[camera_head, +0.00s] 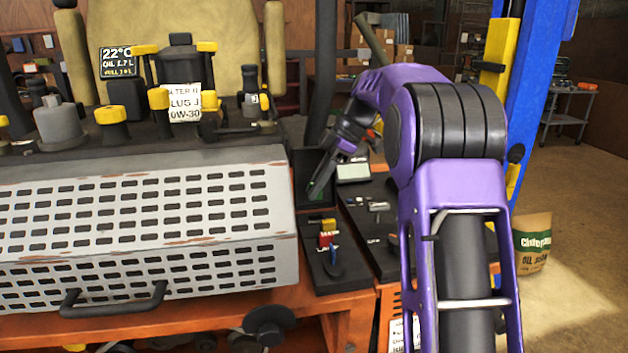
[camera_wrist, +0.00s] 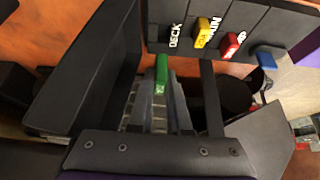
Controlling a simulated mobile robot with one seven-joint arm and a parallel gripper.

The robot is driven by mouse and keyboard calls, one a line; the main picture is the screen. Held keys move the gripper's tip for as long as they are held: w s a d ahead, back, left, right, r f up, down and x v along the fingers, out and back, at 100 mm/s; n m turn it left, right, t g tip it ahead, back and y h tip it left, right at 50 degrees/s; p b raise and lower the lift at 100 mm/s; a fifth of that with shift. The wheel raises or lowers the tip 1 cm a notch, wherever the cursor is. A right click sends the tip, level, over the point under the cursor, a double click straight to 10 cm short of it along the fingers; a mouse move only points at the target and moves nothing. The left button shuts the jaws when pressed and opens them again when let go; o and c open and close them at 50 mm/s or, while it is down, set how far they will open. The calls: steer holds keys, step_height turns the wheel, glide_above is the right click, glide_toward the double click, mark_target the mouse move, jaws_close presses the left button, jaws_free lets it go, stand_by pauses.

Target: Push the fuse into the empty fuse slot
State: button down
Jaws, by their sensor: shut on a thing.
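My gripper (camera_wrist: 161,85) is shut on a green fuse (camera_wrist: 162,72), which sticks out past the fingertips in the wrist view. In the head view my gripper (camera_head: 324,180) reaches down at the black fuse box (camera_head: 316,276). In the wrist view the box's panel (camera_wrist: 262,28) has a DECK lane with no fuse seen in it, then a yellow fuse (camera_wrist: 203,32), a red fuse (camera_wrist: 230,43) and a blue fuse (camera_wrist: 266,60). The green fuse is near the lower end of the DECK lane. I cannot tell whether it touches the slot, whose opening is hidden.
A dark upright wall or lid (camera_wrist: 88,65) stands close left of my gripper in the wrist view. In the head view a grey perforated cover (camera_head: 150,200) lies left of the fuse box. A dark tray (camera_head: 375,225) with small parts lies to the right.

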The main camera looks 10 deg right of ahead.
mark_target(309, 221)
steer(key=shift+s+f, duration=0.1)
steer(key=shift+f, duration=0.8)
steer(key=shift+f+b, duration=0.75)
steer(key=shift+f, duration=0.5)
steer(key=shift+f+b, duration=0.5)
steer(key=shift+f, duration=0.1)
steer(key=c, duration=0.8)
jaws_free()
steer(key=shift+d+f, duration=0.1)
steer(key=p+v, duration=0.2)
steer(key=v, duration=1.5)
steer(key=shift+d+r, duration=0.1)
steer(key=shift+r, duration=0.3)
